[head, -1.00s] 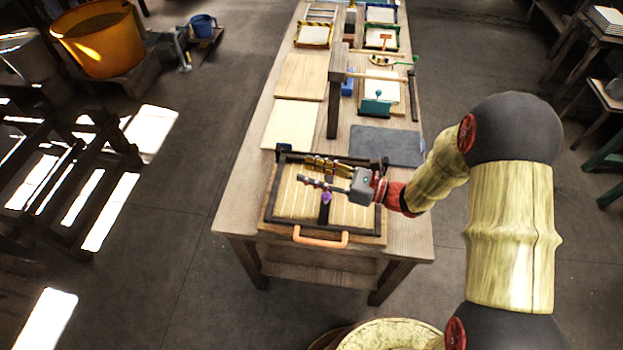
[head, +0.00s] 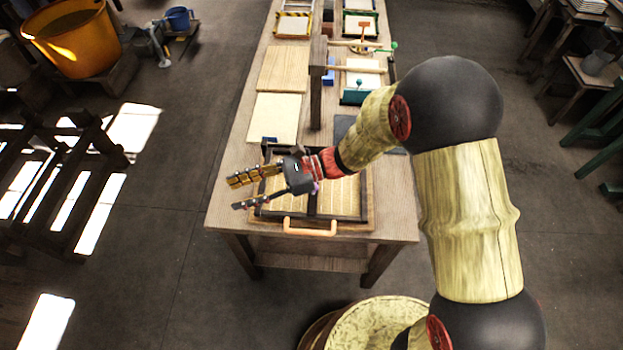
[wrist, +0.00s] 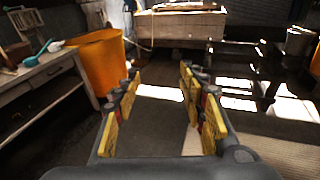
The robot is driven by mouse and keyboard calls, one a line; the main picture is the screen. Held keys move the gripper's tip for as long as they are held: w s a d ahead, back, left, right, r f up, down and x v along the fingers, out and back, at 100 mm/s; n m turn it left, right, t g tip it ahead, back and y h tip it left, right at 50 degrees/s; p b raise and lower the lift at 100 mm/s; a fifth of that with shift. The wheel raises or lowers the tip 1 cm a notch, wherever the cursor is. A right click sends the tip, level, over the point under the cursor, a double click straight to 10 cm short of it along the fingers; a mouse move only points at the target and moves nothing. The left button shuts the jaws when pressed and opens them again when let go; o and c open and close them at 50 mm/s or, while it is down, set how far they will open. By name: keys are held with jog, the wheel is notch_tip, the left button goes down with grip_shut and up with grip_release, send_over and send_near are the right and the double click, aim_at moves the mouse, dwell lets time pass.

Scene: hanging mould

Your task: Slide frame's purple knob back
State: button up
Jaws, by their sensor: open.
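The dark mould frame (head: 345,218) lies on the near end of the wooden table, over pale ribbed panels, with an orange handle (head: 310,229) at its front edge. The purple knob (head: 316,187) shows only as a small sliver beside my wrist, near the frame's middle bar; my gripper hides most of it. My gripper (head: 233,194) is open and empty above the frame's left part, with its fingers pointing left past the frame. In the wrist view the open fingers (wrist: 160,78) have nothing between them; neither frame nor knob shows there.
A dark post (head: 317,85) with a crosspiece stands on the table behind the frame. Pale boards (head: 275,118) lie to its left; trays and tools lie farther back. An orange tub (head: 75,45) stands on the left, also in the wrist view (wrist: 97,62).

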jog(key=s+d+f+n+g+h+p, duration=0.3)
jog(key=s+d+f+n+g+h, duration=0.1)
jog(key=s+n+h, duration=0.55)
jog(key=w+d+f+n+t+h, duration=0.1)
jog(key=w+d+n+t+h, duration=0.4)
jog(key=w, duration=0.5)
jog(key=w+d+f+n+t+h, duration=0.1)
jog(key=w+d+n+t+h, duration=0.2)
jog(key=w+d, duration=0.5)
jog(key=shift+m+h, duration=0.25)
jog(key=shift+m, duration=0.1)
jog(key=f, duration=0.2)
jog(key=w+f+b, duration=0.1)
jog(key=f, duration=0.4)
jog(key=shift+w+a+f, duration=0.15)
jog(key=shift+w, duration=0.2)
jog(key=shift+c, duration=1.3)
jog(key=c, duration=0.7)
grip_shut()
